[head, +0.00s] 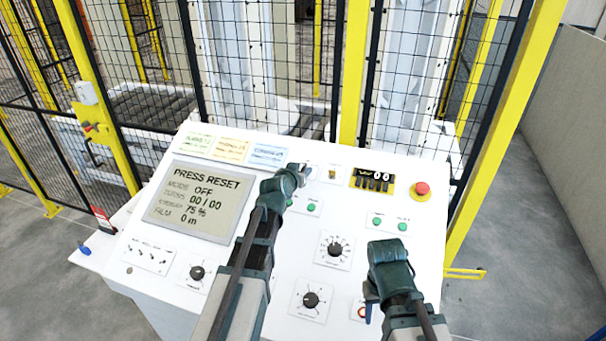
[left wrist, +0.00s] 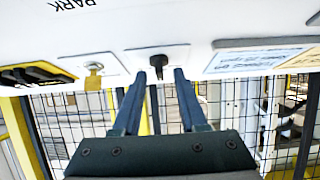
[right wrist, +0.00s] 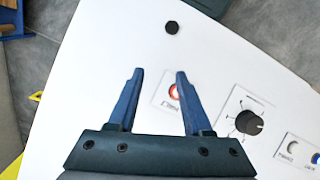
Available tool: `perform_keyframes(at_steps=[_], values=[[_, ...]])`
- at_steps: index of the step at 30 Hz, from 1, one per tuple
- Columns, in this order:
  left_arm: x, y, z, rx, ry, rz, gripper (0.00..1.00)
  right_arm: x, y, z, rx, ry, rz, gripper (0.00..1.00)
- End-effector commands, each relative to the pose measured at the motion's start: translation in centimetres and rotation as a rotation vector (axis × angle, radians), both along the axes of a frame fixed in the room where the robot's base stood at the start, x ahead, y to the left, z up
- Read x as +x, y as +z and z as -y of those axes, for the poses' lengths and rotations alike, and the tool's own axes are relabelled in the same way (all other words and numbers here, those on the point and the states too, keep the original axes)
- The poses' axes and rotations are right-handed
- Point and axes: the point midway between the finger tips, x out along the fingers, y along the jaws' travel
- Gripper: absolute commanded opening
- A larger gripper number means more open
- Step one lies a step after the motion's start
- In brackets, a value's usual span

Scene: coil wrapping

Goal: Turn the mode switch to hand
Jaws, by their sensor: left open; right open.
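The mode switch (left wrist: 158,61) is a small black knob on a white plate near the panel's back edge. In the left wrist view it lies between the open fingertips of my left gripper (left wrist: 160,76); I cannot tell whether they touch it. In the head view my left gripper (head: 301,173) covers most of this switch. The display (head: 198,201) reads "PRESS RESET" and mode "OFF". My right gripper (head: 369,299) is open and empty over the panel's front right; it also shows in the right wrist view (right wrist: 159,72).
A red button (right wrist: 174,91) lies near my right fingers. Yellow-framed mesh fencing (head: 270,60) stands behind.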

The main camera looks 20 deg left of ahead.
Motion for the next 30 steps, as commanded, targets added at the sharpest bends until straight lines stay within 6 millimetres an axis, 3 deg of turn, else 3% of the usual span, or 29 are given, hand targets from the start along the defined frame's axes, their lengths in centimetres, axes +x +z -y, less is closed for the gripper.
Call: perform_keyframes(at_steps=[5, 15, 16, 23, 30], values=[[1.36, -0.6, 0.08, 0.0, -0.001, 0.0, 0.42, 0.0, -0.59, 0.01, 0.0, 0.002, 0.0, 0.5], [1.52, -0.61, 0.09, 0.0, 0.0, 0.0, 0.42, -0.01, -0.61, 0.0, 0.0, 0.002, 0.0, 0.5], [1.52, -0.61, 0.08, 0.0, 0.0, 0.0, 0.4, -0.01, -0.61, 0.0, 0.0, 0.002, 0.0, 0.5], [1.51, -0.61, 0.08, 0.0, 0.0, 0.0, 0.0, -0.01, -0.61, 0.0, 0.0, 0.002, 0.0, 0.5], [1.5, -0.62, 0.08, 0.0, 0.001, 0.0, 0.0, -0.01, -0.61, 0.0, 0.0, 0.002, 0.0, 0.5]])
